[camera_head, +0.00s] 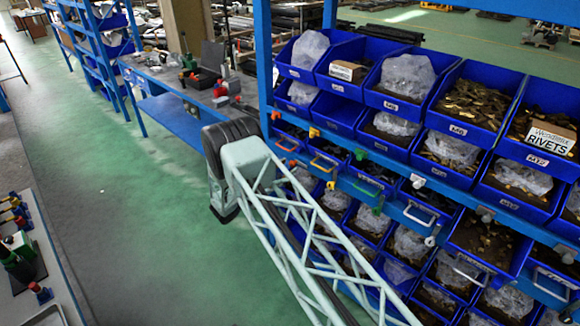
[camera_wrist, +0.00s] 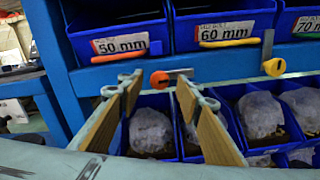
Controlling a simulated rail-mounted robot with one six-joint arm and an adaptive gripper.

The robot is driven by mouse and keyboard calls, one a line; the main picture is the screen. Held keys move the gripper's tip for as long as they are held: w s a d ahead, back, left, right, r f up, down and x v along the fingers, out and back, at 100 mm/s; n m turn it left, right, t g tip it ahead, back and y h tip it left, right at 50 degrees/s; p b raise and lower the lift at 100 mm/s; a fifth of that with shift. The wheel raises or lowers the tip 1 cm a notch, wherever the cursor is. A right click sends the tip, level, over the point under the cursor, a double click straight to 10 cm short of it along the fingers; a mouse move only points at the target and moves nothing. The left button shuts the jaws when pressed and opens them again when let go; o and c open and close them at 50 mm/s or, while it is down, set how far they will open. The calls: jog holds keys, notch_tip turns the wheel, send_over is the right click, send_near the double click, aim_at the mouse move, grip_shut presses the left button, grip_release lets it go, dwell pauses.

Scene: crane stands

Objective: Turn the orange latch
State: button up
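The orange latch (camera_wrist: 159,79) sits on the blue rail in the wrist view, below the gap between the 50 mm and 60 mm bins. Its grey bar (camera_wrist: 182,73) points right and lies nearly level. My gripper (camera_wrist: 158,82) is open. Its two wooden fingers stand one on each side of the latch, the right fingertip close to the bar. I cannot tell whether it touches. Nothing is held. In the head view my gripper is hidden behind my arm.
A yellow latch (camera_wrist: 273,67) with an upright grey bar is to the right. Labelled blue bins, the 50 mm bin (camera_wrist: 120,30) and 60 mm bin (camera_wrist: 222,22), sit above the rail (camera_wrist: 100,80). Bagged parts fill bins below. A workbench (camera_head: 185,95) stands left of the rack; green floor (camera_head: 130,200) is clear.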

jog(key=shift+x, duration=1.25)
jog(key=c, duration=0.8)
jog(key=shift+c, duration=0.2)
